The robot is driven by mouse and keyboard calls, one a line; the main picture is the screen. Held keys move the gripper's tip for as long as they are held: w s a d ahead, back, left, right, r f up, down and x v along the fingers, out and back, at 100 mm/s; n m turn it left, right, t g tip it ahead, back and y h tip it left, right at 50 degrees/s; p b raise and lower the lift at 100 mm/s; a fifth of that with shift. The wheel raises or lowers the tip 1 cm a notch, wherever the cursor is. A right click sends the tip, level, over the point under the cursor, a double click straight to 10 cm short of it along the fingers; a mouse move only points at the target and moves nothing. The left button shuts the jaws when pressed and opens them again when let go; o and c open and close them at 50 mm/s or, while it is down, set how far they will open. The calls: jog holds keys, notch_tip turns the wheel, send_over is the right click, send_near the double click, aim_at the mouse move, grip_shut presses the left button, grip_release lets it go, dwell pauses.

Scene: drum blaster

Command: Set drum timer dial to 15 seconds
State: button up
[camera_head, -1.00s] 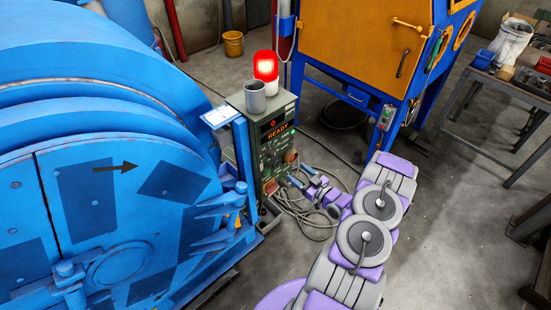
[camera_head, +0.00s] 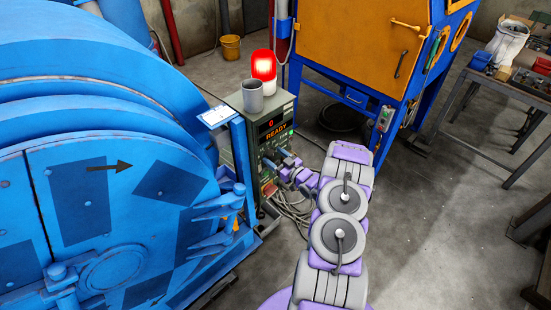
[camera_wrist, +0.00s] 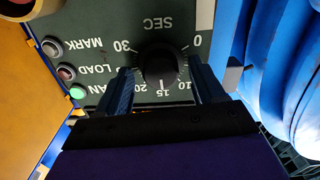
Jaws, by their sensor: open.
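The timer dial (camera_wrist: 162,65) is a black round knob on a dark panel, seen upside down in the wrist view. Its scale reads SEC, with 0, 10, 15, 20 and 30 around it. The knob's pointer setting is hard to read. My gripper (camera_wrist: 160,72) is open, with one blue finger on each side of the knob; I cannot tell whether either touches it. In the head view my gripper (camera_head: 279,160) is at the front of the green control box (camera_head: 241,128), hiding the dial. The box display (camera_head: 275,127) shows 0 and READY.
A lit red beacon (camera_head: 263,66) and grey cup (camera_head: 252,97) stand on the box. The blue drum (camera_head: 110,110) is at left, and an orange cabinet (camera_head: 350,45) behind. Cables (camera_head: 290,215) lie below my gripper. MARK, LOAD and a lit green button (camera_wrist: 77,92) are beside the dial.

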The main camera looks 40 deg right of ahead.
jog(key=shift+c, duration=0.4)
jog(key=c, duration=1)
jog(key=shift+o, duration=0.2)
jog(key=shift+r+m+p, duration=0.15)
jog(key=shift+m+p, duration=0.15)
jog(key=shift+p, duration=0.4)
jog(key=o, duration=1)
jog(key=shift+o, duration=0.2)
jog(key=s+d+p, duration=0.1)
jog(key=s+p, duration=0.1)
jog(key=s, duration=1.5)
jog(key=shift+s+d+f+p, duration=0.15)
jog(key=shift+d+f+p, duration=0.05)
jog(key=shift+p, duration=0.2)
